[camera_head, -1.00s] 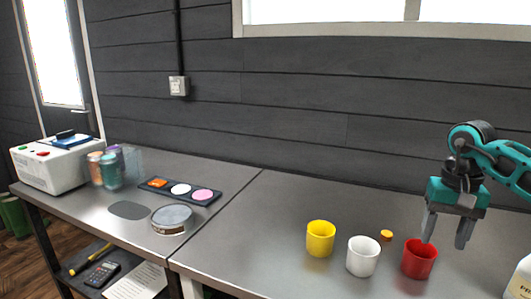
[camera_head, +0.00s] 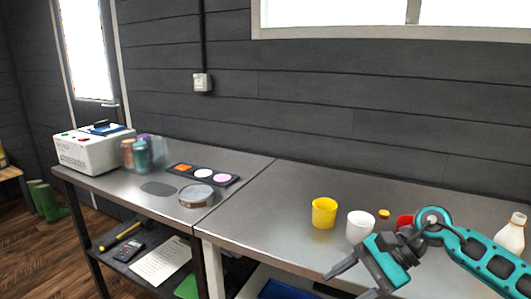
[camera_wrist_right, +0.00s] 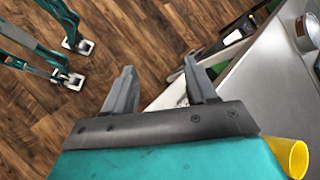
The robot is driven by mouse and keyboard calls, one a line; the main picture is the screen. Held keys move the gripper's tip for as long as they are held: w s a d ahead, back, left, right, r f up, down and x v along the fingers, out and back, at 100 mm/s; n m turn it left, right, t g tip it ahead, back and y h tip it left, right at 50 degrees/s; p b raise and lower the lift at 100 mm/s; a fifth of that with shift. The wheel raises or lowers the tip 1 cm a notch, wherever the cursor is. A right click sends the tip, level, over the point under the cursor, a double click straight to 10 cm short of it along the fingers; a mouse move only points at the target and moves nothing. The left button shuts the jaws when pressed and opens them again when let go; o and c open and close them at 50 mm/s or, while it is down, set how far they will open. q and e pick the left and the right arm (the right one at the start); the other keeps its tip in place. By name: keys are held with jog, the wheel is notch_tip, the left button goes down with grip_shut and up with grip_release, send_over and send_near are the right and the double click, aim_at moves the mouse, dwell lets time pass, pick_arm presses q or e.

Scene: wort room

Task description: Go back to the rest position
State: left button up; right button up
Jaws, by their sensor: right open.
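My right gripper (camera_head: 346,284) is at the lower right of the head view, in front of the worktable's near edge. Its fingers point to the lower left. In the right wrist view, its two fingers (camera_wrist_right: 158,75) are apart with nothing between them, and wooden floor and table edge show beyond. A yellow cup (camera_head: 323,213) and a white cup (camera_head: 360,227) stand upright on the table behind the gripper. A red cup (camera_head: 404,222) is mostly hidden by my right arm. My left gripper is in neither view.
An orange-yellow cap (camera_head: 384,213) lies behind the cups, and a white bottle (camera_head: 511,236) stands at right. A round tin (camera_head: 196,196), a dark strip with coloured discs (camera_head: 203,174) and a white machine (camera_head: 92,152) are at left. Table between tin and yellow cup is clear.

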jog(key=s+a+r+m+t+y, duration=0.2)
jog(key=a+m+t+y, duration=0.65)
jog(key=m, duration=0.95)
jog(key=s+d+f+m+t+h, duration=0.1)
jog(key=d+f+m+t+h, duration=0.3)
jog(key=m, duration=0.9)
jog(key=s+d+f+m+t+h, duration=0.1)
jog(key=f+m+t+h, duration=0.45)
jog(key=m, duration=0.85)
jog(key=s+d+f+m+g+h, duration=0.2)
jog(key=s+f+m+g+h, duration=0.1)
jog(key=s+f+m, duration=0.3)
jog(key=s+d+f+m+g+h, duration=0.3)
jog(key=s+f+m+g, duration=0.1)
jog(key=f+m, duration=0.3)
jog(key=shift+s+f+m+h, duration=0.4)
jog(key=shift+s+f, duration=0.1)
jog(key=shift+s, duration=0.35)
jog(key=shift+d, duration=0.1)
